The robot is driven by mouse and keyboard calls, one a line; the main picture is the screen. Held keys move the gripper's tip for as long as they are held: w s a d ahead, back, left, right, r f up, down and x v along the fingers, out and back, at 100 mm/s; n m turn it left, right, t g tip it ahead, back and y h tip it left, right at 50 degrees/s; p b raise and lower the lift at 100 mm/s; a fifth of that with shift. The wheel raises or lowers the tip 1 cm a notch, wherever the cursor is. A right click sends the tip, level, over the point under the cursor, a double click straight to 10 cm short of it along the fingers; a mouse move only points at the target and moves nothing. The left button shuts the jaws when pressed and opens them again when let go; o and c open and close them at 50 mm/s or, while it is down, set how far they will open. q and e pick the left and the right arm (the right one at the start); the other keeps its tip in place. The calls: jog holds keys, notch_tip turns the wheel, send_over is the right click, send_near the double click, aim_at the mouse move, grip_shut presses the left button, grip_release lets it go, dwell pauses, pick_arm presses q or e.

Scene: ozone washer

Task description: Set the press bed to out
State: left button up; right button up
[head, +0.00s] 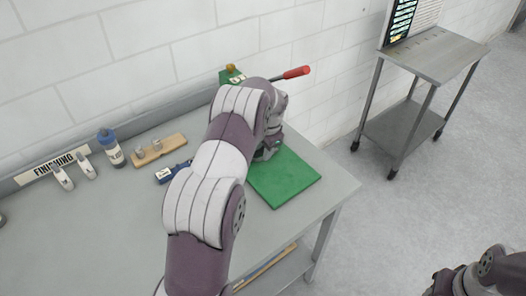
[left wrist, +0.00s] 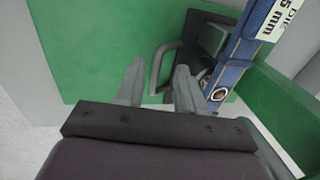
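The press stands at the back right of the bench, mostly hidden behind my left arm in the head view. Its green top (head: 232,76) and red-gripped lever (head: 296,72) show. In the left wrist view, a dark bed part carries a grey loop handle (left wrist: 157,66). My left gripper (left wrist: 160,78) is open, with its two fingers on either side of this handle. I cannot tell whether they touch it. In the head view the fingers are hidden by my own arm. Part of my right arm shows at the lower right; its fingers do not show.
A blue block labelled as a die (left wrist: 241,55) is close right of the fingers. Left on the bench are a wooden holder (head: 160,150), a blue-capped bottle (head: 111,150) and small white bottles (head: 64,178). A metal cart (head: 430,55) stands right.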

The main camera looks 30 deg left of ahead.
pick_arm(q)
jog(key=shift+a+f, duration=0.2)
jog(key=shift+f, duration=0.8)
jog(key=shift+s+d+f, duration=0.1)
jog(key=shift+d+f, duration=0.1)
jog(key=shift+a+f, duration=0.1)
jog(key=shift+c, duration=0.6)
grip_shut()
jog(key=s+d, duration=0.1)
jog(key=d, duration=0.2)
jog(key=s+d, duration=0.2)
jog(key=d, duration=0.2)
jog(key=s+d, duration=0.1)
jog(key=d, duration=0.3)
jog(key=shift+s+d, duration=0.45)
jog(key=shift+d, duration=0.15)
jog(key=shift+s, duration=0.1)
